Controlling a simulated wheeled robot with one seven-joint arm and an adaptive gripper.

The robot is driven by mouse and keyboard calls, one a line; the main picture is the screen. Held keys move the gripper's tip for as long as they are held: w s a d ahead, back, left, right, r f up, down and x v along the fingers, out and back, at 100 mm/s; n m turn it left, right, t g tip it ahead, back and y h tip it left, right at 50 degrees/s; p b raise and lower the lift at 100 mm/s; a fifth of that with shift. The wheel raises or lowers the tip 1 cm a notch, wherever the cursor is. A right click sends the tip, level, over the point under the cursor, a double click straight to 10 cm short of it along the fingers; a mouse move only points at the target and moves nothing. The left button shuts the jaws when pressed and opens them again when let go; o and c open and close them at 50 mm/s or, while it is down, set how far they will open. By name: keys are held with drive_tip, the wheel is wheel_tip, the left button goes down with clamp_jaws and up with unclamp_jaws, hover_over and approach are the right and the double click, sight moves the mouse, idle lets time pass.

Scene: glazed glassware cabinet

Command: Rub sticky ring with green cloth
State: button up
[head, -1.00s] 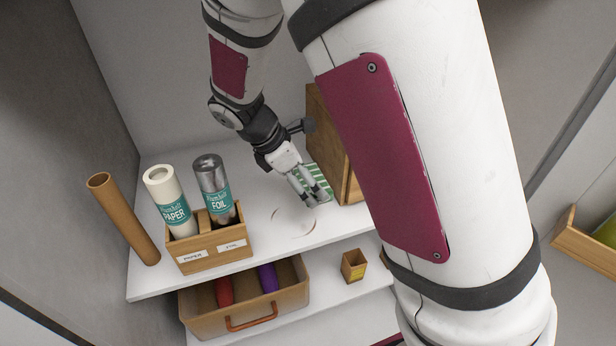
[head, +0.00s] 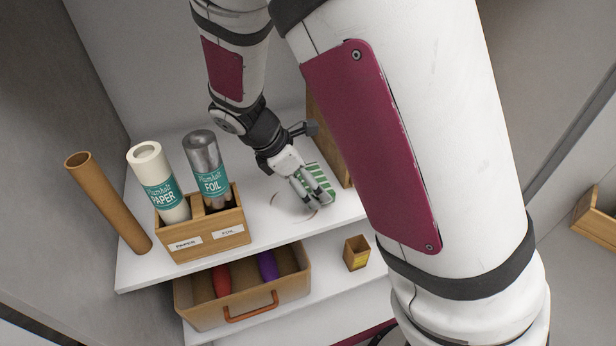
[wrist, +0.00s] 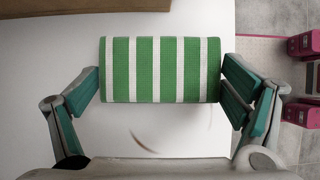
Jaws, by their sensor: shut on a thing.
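The green-and-white striped cloth (head: 320,181) shows as a folded block or pad in the wrist view (wrist: 160,70). My gripper (head: 308,192) is shut on it, with one finger at each side edge of the cloth in the wrist view. The cloth is low over the white shelf; I cannot tell whether it touches. The sticky ring (head: 273,199) is a faint brown mark on the shelf beside and partly under my gripper. A short brown arc of it (wrist: 143,145) shows below the cloth in the wrist view; the remainder is hidden.
A wooden holder (head: 205,241) with paper (head: 160,190) and foil (head: 212,185) rolls stands left on the shelf (head: 136,276), beside a leaning cardboard tube (head: 110,205). A wooden box (head: 325,135) stands behind. Below are an open drawer (head: 190,318) and a small wooden box (head: 356,253).

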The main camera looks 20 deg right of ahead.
drive_tip(key=shift+f+b, duration=0.4)
drive_tip(key=shift+f, duration=0.55)
idle(0.6)
